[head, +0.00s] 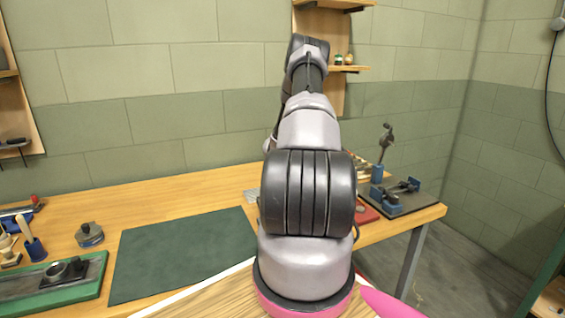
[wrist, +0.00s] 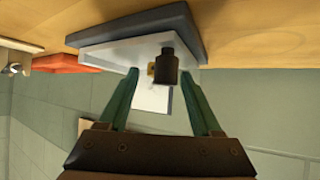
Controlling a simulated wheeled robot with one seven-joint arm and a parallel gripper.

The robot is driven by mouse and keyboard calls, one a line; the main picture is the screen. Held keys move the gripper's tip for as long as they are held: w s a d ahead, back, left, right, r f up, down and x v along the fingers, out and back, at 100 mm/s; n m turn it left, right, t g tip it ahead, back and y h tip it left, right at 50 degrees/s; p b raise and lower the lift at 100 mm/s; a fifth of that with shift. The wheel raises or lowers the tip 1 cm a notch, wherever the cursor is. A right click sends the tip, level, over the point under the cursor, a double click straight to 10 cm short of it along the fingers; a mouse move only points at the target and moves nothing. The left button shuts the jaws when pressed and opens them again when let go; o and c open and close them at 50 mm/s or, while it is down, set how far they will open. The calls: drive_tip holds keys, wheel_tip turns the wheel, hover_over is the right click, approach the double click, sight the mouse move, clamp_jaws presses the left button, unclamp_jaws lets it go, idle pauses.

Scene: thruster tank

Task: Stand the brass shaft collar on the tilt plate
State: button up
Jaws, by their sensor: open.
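My gripper (wrist: 159,76) shows in the wrist view with two green fingers spread open. Between and beyond the fingertips is a dark cylindrical piece (wrist: 164,66). A small brass-coloured piece (wrist: 151,69), possibly the shaft collar, shows just left of it, partly hidden. Both appear against a pale plate (wrist: 105,53) over a dark slab (wrist: 150,24), which may be the tilt plate; I cannot tell whether the fingers touch anything. In the head view my arm hides the gripper and these pieces.
In the head view a green mat (head: 182,253) lies on the wooden bench. A dark board (head: 405,204) with blue fixtures is at right. A red piece (wrist: 64,63) shows in the wrist view.

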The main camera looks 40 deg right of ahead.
drive_tip(key=shift+a+r, duration=0.1)
drive_tip(key=shift+r, duration=0.1)
drive_tip(key=v, duration=1.1)
drive_tip(key=s+a+r+n+t+y, duration=0.1)
drive_tip(key=s+a+r+y, duration=0.15)
drive_tip(key=a+r, duration=0.95)
drive_tip(key=s+a+r+n+y, duration=0.1)
drive_tip(key=a+r+n+y, duration=0.15)
drive_tip(key=a+r, duration=0.9)
drive_tip(key=s+a+r+y, duration=0.3)
drive_tip(key=s+a+r, duration=0.75)
drive_tip(key=s, duration=0.35)
drive_tip(key=s+a+g+y, duration=0.1)
drive_tip(key=s+a, duration=0.2)
drive_tip(key=s, duration=0.4)
drive_tip(key=s+a+r+n+g+y, duration=0.1)
drive_tip(key=s+a, duration=0.2)
drive_tip(key=s, duration=0.4)
drive_tip(key=shift+s, duration=0.2)
drive_tip(key=shift+r, duration=0.1)
